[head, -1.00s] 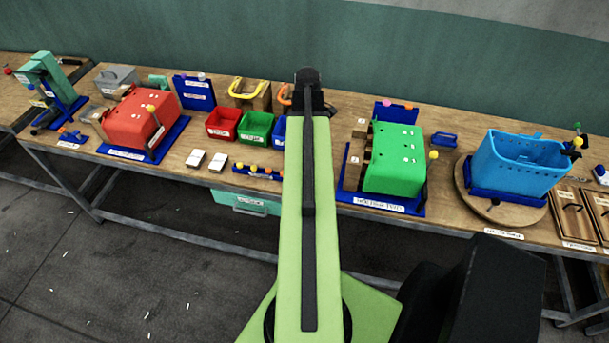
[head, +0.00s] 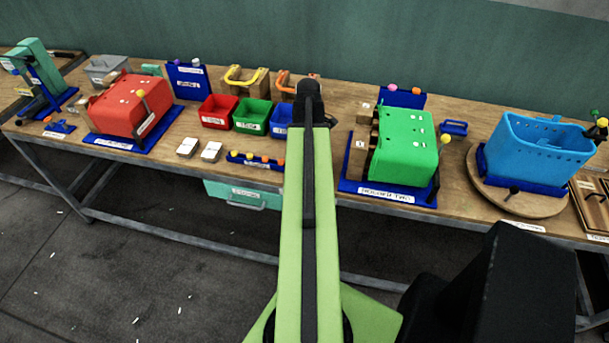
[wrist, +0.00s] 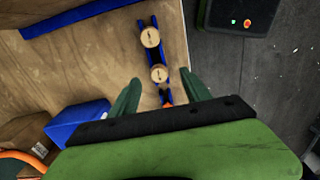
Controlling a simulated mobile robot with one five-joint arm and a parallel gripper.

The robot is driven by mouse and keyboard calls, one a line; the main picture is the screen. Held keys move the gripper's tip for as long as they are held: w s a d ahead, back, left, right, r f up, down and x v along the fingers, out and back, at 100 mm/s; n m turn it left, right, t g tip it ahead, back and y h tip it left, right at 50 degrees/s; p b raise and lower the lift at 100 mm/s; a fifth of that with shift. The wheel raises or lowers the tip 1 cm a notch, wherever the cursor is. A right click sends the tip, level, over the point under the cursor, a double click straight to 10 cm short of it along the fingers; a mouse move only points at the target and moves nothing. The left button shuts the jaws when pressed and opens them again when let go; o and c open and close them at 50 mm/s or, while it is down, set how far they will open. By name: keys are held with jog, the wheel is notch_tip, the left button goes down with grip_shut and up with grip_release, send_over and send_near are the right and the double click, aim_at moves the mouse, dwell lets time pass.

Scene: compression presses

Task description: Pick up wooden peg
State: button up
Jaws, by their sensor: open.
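In the wrist view, two round wooden peg tops stand in a narrow blue rack (wrist: 156,56). One wooden peg (wrist: 159,74) is closest to my fingertips, and a second peg (wrist: 150,38) is farther up the picture. My gripper (wrist: 161,80) is open, with one green finger on each side of the rack's line. The nearer peg shows in the gap at the fingertips; I cannot tell the height between them. An orange spot shows between the fingers. In the head view, my arm hides these pegs; the rack (head: 242,158) with orange and yellow knobs shows left of it.
A blue bin (wrist: 82,122) lies left of my gripper in the wrist view. In the head view, a green press (head: 405,145) stands right of my arm. Red (head: 218,113) and green (head: 252,116) bins stand left. The bench's front edge is close to the rack.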

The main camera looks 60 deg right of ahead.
jog(key=f+b, duration=0.5)
jog(key=shift+w+f, duration=0.15)
jog(key=shift+w, duration=0.05)
grip_shut()
